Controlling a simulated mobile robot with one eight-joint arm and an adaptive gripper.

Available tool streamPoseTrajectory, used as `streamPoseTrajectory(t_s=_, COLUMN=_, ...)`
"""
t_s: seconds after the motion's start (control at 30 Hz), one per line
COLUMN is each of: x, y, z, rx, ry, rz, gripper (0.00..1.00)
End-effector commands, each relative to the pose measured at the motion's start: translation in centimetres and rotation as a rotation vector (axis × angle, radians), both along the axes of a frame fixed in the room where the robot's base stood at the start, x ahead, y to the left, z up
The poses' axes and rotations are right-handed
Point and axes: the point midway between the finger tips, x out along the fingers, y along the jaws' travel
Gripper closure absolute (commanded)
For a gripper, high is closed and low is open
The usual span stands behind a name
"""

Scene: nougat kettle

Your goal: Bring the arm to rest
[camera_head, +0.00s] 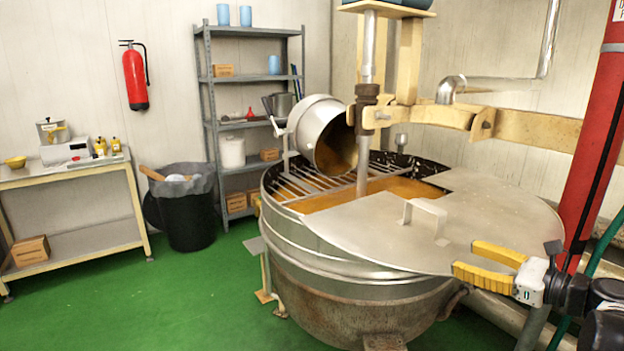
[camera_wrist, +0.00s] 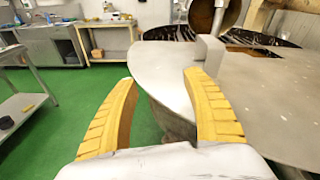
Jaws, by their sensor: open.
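My gripper (camera_head: 476,263) has yellow ribbed fingers and is at the right in the head view, beside the front right edge of the large kettle (camera_head: 345,281). In the wrist view my gripper (camera_wrist: 160,92) is open, with nothing between its fingers. The kettle's flat metal lid (camera_head: 470,205) lies just beyond the fingers. The lid's raised handle (camera_head: 425,217) stands clear of them. The lid also fills much of the wrist view (camera_wrist: 255,105). Whether a finger touches the lid or kettle rim, I cannot tell.
A tilted metal pot (camera_head: 318,124) rests over the kettle's grate, under a wooden stirring frame (camera_head: 408,60). A red post (camera_head: 597,130) stands close behind my arm. A shelf (camera_head: 207,100), black bin (camera_head: 187,215) and bench (camera_head: 75,175) stand at left. Green floor (camera_head: 130,300) is free at front left.

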Motion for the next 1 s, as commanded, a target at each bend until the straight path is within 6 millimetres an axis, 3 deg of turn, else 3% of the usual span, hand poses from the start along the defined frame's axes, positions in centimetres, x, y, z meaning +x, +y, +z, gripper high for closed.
streamPoseTrajectory(t_s=0.27, x=-2.5, y=7.3, z=-1.2, rx=-0.407, ry=-0.014, rz=0.133, gripper=0.42)
streamPoseTrajectory(t_s=0.37, x=-4.7, y=10.3, z=-2.1, rx=-0.624, ry=-0.039, rz=0.224, gripper=0.42)
streamPoseTrajectory(t_s=0.53, x=-10.9, y=15.2, z=-4.2, rx=-1.134, ry=-0.148, rz=0.491, gripper=0.42)
streamPoseTrajectory(t_s=0.67, x=-16.2, y=16.7, z=-5.8, rx=-1.538, ry=-0.283, rz=0.749, gripper=0.42)
streamPoseTrajectory(t_s=0.8, x=-20.5, y=16.6, z=-7.0, rx=-1.898, ry=-0.44, rz=1.014, gripper=0.42)
streamPoseTrajectory(t_s=1.0, x=-23.2, y=15.7, z=-7.6, rx=-2.18, ry=-0.585, rz=1.246, gripper=0.42)
